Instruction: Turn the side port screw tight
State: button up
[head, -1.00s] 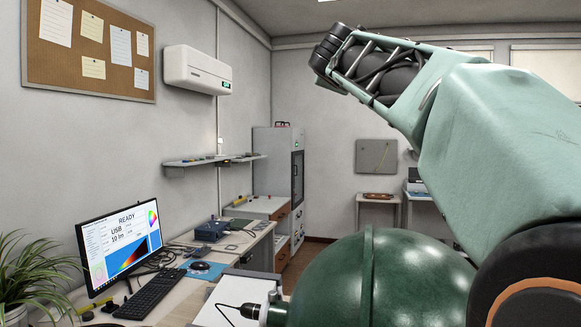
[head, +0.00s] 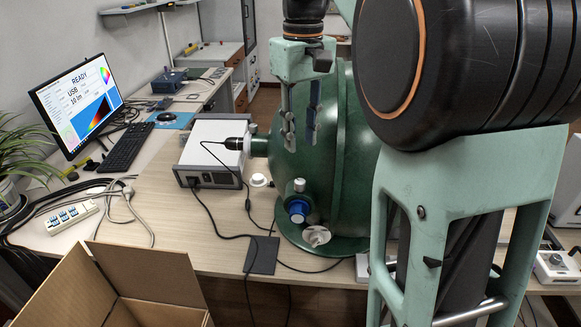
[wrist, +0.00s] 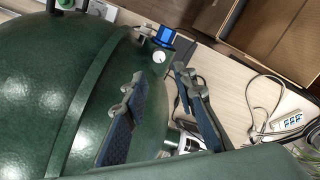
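The side port is a blue-collared stub (head: 297,212) low on the front of the dark green sphere (head: 345,130). A small silver knurled screw (head: 299,185) stands upright on top of it. In the wrist view the blue collar (wrist: 166,36) and the pale round screw head (wrist: 158,57) show beyond my fingertips. My gripper (head: 300,140) points down in front of the sphere, above the screw and apart from it. Its two fingers are spread and nothing is between them; they also show apart in the wrist view (wrist: 160,84).
A white plug-like part (head: 316,236) sits low on the sphere, right of the port. A grey instrument box (head: 213,150) stands left, with cables running over the table (head: 170,215). An open cardboard box (head: 135,268) is in front, and a power strip (head: 72,217) lies left.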

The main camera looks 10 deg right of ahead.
aim_at(300, 181)
notch_tip(300, 181, down, 10)
jog(key=shift+d+f+b, duration=0.1)
jog(key=shift+f+b, duration=0.1)
jog(key=shift+b, duration=0.35)
jog(key=shift+c, duration=0.2)
grip_shut()
